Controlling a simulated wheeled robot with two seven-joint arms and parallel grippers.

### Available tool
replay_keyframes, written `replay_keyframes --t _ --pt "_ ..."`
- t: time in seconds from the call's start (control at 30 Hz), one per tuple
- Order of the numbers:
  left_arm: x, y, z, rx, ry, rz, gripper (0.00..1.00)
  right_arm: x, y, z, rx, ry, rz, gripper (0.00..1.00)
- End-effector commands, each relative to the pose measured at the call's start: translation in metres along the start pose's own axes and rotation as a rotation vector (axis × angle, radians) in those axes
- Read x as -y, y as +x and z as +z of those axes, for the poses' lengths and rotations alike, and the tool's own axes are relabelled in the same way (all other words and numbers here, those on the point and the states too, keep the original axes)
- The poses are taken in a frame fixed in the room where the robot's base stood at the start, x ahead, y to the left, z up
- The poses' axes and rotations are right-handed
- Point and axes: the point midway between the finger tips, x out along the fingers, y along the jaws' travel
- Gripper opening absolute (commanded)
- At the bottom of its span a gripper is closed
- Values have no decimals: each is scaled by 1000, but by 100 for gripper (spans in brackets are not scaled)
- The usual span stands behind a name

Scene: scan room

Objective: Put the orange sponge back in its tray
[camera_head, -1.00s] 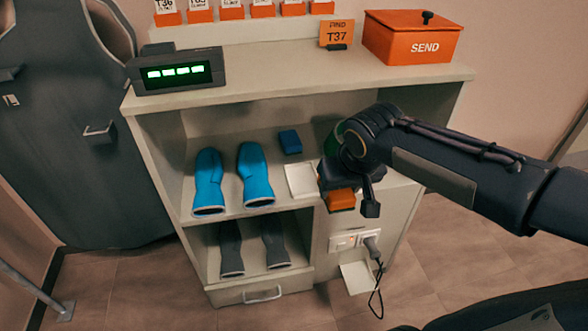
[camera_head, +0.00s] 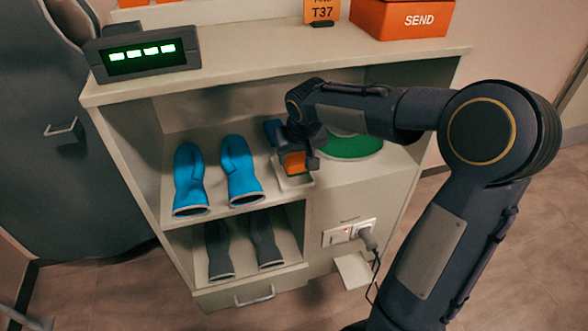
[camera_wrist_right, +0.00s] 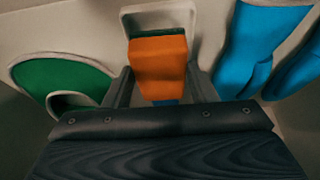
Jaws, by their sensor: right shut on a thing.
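The orange sponge (camera_head: 295,163) is held in my right gripper (camera_head: 298,154), over the small white tray (camera_head: 296,184) on the upper shelf. In the right wrist view the sponge (camera_wrist_right: 158,58) sits between the two fingers of the right gripper (camera_wrist_right: 160,82). The tray's pale rim (camera_wrist_right: 133,17) shows beyond the sponge there. I cannot tell whether the sponge touches the tray. Much of the tray is hidden by the sponge and gripper. My left gripper is not in view.
Two blue gloves (camera_head: 240,170) stand left of the tray. A green round item (camera_head: 352,146) lies to the right. Dark gloves (camera_head: 263,243) are on the lower shelf. The cabinet top (camera_head: 260,82) is above.

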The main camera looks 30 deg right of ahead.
Motion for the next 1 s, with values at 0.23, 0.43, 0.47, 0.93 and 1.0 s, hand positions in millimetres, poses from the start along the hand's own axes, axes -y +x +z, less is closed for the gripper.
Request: replay_keyframes --t 0.23,0.43,0.47,0.93,1.0 --pt "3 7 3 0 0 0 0 2 20 -5 0 -1 0 34" --pt "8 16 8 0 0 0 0 1 46 6 0 0 0 34" --pt "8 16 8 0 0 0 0 1 46 6 -1 0 0 31" --pt "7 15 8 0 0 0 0 1 45 6 0 0 0 74" --pt "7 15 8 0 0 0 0 1 45 6 0 0 0 74"
